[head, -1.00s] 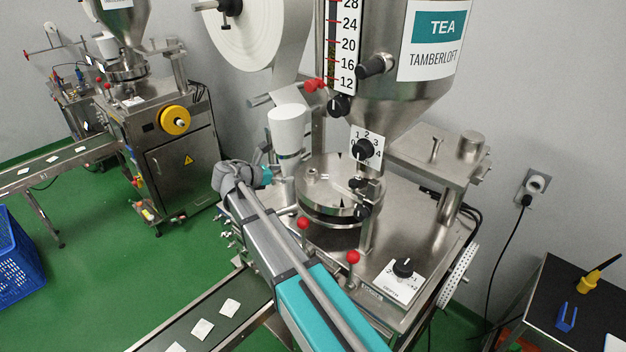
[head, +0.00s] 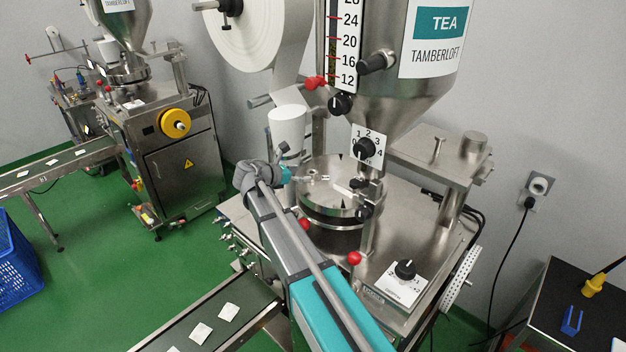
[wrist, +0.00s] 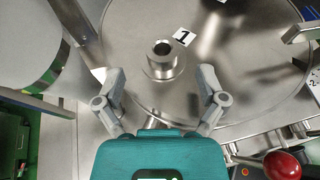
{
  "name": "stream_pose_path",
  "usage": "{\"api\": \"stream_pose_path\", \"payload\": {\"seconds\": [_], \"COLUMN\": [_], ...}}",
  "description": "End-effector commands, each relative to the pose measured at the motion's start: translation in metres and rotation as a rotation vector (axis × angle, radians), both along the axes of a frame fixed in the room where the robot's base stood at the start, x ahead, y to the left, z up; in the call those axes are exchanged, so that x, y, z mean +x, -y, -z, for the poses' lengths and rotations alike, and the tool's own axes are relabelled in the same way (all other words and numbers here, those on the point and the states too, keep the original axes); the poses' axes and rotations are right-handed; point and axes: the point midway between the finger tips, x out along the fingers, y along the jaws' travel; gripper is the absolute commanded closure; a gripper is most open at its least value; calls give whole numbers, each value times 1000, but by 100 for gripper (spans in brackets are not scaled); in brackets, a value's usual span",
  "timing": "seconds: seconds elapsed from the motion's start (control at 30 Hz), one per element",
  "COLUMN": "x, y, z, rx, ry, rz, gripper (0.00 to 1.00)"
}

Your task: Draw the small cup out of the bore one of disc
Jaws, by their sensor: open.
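The round steel disc (wrist: 225,95) fills much of the wrist view, with a white label "1" (wrist: 183,37) beside bore one. A small steel cup (wrist: 162,58) with a dark round mouth stands at that bore, ringed by a wider collar. My gripper (wrist: 161,74) is open, with one finger to the left and one to the right of the cup's near side, apart from it. How high the fingertips are above the disc is hard to tell. In the head view my gripper (head: 284,163) is at the left edge of the disc (head: 325,207).
A white cylinder (head: 287,128) stands close behind my gripper. Red knobs (head: 354,258) sit in front of the disc. The hopper (head: 400,75) and its dial (head: 364,148) hang over the disc's right side. A conveyor (head: 250,312) runs below left.

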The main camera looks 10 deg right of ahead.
Motion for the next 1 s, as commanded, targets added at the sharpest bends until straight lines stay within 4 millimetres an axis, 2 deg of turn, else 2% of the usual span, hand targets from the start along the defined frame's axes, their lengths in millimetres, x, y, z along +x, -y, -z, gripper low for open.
{"api": "stream_pose_path", "payload": {"seconds": [0.4,1.0], "x": [15,16], "y": [38,42], "z": [17,17], "rx": [0,0], "ry": [0,0], "rz": [1,1], "gripper": [10,10]}}
